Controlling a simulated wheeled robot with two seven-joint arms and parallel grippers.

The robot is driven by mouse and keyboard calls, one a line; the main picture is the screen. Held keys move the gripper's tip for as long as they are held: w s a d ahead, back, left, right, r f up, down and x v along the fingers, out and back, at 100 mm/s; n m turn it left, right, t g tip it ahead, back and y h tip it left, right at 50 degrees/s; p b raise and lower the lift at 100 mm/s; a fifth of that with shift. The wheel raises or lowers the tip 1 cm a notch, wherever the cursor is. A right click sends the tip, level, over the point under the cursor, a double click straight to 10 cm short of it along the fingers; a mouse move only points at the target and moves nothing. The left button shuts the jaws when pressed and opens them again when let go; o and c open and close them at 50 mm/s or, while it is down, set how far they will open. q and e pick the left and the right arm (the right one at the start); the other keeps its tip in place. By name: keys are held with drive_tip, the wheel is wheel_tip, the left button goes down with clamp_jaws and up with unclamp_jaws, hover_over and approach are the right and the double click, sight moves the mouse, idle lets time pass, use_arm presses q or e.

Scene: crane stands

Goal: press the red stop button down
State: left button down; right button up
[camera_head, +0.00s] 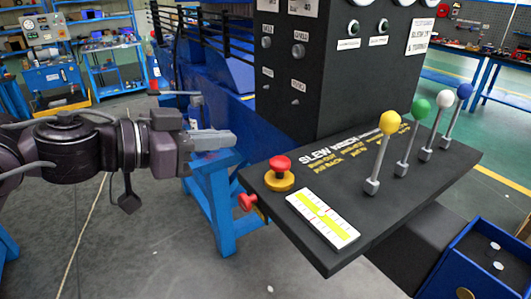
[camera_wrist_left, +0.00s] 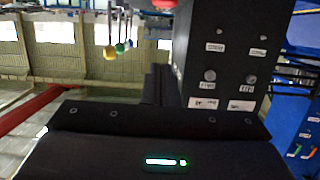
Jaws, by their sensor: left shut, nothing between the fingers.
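The red stop button (camera_head: 280,163) is a mushroom cap on a yellow collar at the left end of the black console top. A second, smaller red knob (camera_head: 247,201) sticks out of the console's left side. My left gripper (camera_head: 232,138) comes in from the left, its fingers shut and empty, pointing right. In the head view it appears up and to the left of the button, apart from it. In the left wrist view, part of a red thing (camera_wrist_left: 164,3) shows at the top edge; most of it is cut off. My right gripper is out of view.
The console (camera_head: 345,190) carries a white-yellow gauge (camera_head: 322,217) and several levers with coloured knobs, including a yellow one (camera_head: 390,122). A black upright panel (camera_head: 340,80) stands behind. A blue stand (camera_head: 215,205) is below my left gripper.

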use_arm(q)
drive_tip(key=shift+d, duration=0.1)
drive_tip(key=p, duration=0.3)
hover_over(280, 164)
drive_tip(key=a, duration=0.3)
drive_tip(key=f, duration=0.3)
drive_tip(key=d+f, duration=0.1)
drive_tip(key=f, duration=0.1)
drive_tip(key=shift+d+f, duration=0.1)
drive_tip(key=shift+f, duration=0.1)
drive_tip(key=shift+s+f, duration=0.15)
drive_tip(key=shift+f, duration=0.4)
